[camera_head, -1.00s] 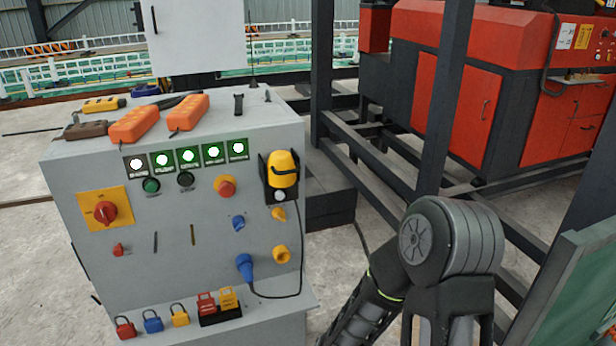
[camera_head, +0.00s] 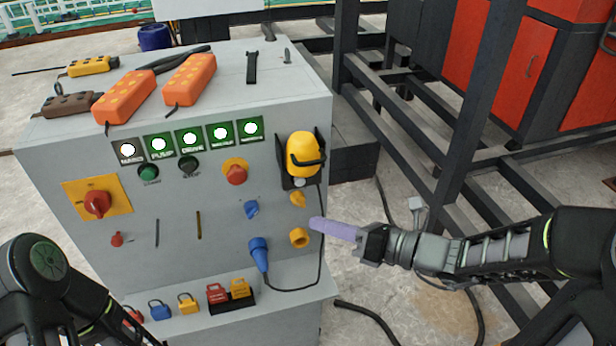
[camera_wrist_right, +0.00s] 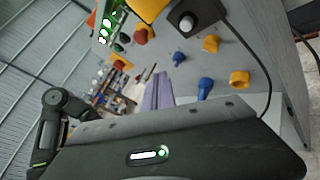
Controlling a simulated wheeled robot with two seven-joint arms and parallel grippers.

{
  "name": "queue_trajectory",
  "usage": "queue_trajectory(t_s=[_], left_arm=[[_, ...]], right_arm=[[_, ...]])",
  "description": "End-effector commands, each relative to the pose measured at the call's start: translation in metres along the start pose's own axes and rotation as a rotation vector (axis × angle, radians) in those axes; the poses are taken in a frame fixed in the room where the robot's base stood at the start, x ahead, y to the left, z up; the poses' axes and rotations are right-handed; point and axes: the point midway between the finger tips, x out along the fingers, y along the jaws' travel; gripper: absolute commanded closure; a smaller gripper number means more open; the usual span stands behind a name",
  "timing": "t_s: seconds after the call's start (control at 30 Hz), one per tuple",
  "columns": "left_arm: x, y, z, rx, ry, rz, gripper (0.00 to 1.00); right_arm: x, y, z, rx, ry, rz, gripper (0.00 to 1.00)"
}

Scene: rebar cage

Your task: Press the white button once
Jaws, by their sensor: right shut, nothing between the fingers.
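A small whitish round button (camera_head: 298,182) sits on a dark mount below a yellow pendant on the front of a grey control cabinet (camera_head: 222,275). The button also shows in the right wrist view (camera_wrist_right: 186,22) on a black box. My right gripper (camera_head: 318,224) has its purple fingers shut and empty. It comes in from the right, below and right of the button in the picture, near a yellow socket. The fingers also show in the right wrist view (camera_wrist_right: 161,82). My left arm shows at the bottom left, but its gripper is out of view.
Lit indicators (camera_head: 190,139), a red mushroom button (camera_head: 235,173), a rotary switch (camera_head: 97,204) and a blue plug (camera_head: 258,253) with a cable stand out from the panel. Padlocks (camera_head: 188,303) line the lower ledge. A dark steel frame (camera_head: 400,100) stands behind right.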

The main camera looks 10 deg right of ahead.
Motion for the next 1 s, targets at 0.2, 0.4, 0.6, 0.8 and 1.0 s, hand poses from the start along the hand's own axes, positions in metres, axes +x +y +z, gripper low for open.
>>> queue_trajectory(t_s=[0.2,0.4,0.6,0.8,1.0], left_arm=[[0.000,0.000,0.000,0.000,0.000,0.000,0.48],[0.000,0.000,0.000,0.000,0.000,0.000,0.48],[0.003,-0.001,0.000,0.001,0.001,0.001,0.48],[0.007,-0.002,-0.001,0.002,0.002,0.003,0.48],[0.011,-0.003,-0.002,0.003,0.004,0.004,0.48]], right_arm=[[0.000,0.000,-0.001,0.018,0.002,0.001,1.00],[0.001,0.000,-0.001,0.016,0.004,0.001,1.00],[0.007,-0.005,0.003,0.013,0.006,0.002,1.00],[0.022,-0.017,0.013,0.013,0.005,0.002,1.00],[0.041,-0.031,0.026,0.013,0.005,0.001,1.00]])
